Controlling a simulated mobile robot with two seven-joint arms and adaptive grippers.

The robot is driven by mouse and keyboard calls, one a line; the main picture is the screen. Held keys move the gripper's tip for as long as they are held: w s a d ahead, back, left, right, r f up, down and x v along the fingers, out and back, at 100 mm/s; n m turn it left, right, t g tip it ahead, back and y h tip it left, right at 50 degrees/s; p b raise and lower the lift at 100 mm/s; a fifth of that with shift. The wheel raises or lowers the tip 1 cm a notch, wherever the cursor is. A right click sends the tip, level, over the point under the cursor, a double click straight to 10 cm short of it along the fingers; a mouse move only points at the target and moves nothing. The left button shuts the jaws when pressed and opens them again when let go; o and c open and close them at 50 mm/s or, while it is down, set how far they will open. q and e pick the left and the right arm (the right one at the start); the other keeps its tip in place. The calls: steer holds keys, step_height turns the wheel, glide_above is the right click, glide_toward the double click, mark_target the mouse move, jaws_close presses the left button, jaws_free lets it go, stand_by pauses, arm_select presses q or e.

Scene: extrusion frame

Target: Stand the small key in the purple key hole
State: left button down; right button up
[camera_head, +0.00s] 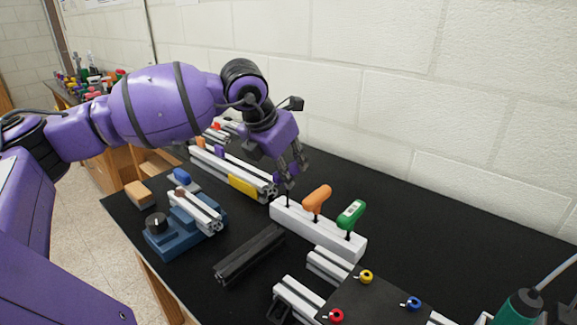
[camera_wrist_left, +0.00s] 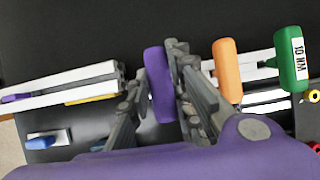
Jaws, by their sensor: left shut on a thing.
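My left gripper (camera_head: 289,172) is shut on the small key, whose purple handle (camera_wrist_left: 158,85) shows between the fingers in the left wrist view. No purple marking of the hole shows. An orange-handled key (camera_head: 317,198) and a green-handled key (camera_head: 351,214) stand upright in the block. My right gripper is not in view.
A long aluminium extrusion with a yellow piece (camera_head: 243,186) lies behind left of the block. A blue fixture (camera_head: 165,235) and a black bar (camera_head: 249,255) lie in front. A dark plate with coloured knobs (camera_head: 375,302) is front right. The table's back right is clear.

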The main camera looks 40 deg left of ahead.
arm_select(q)
steer(key=shift+f+b, duration=0.85)
steer(key=shift+f, duration=0.6)
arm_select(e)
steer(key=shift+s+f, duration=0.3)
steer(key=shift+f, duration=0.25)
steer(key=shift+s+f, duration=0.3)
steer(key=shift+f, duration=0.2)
arm_select(q)
steer(key=c, duration=1.5)
jaws_free()
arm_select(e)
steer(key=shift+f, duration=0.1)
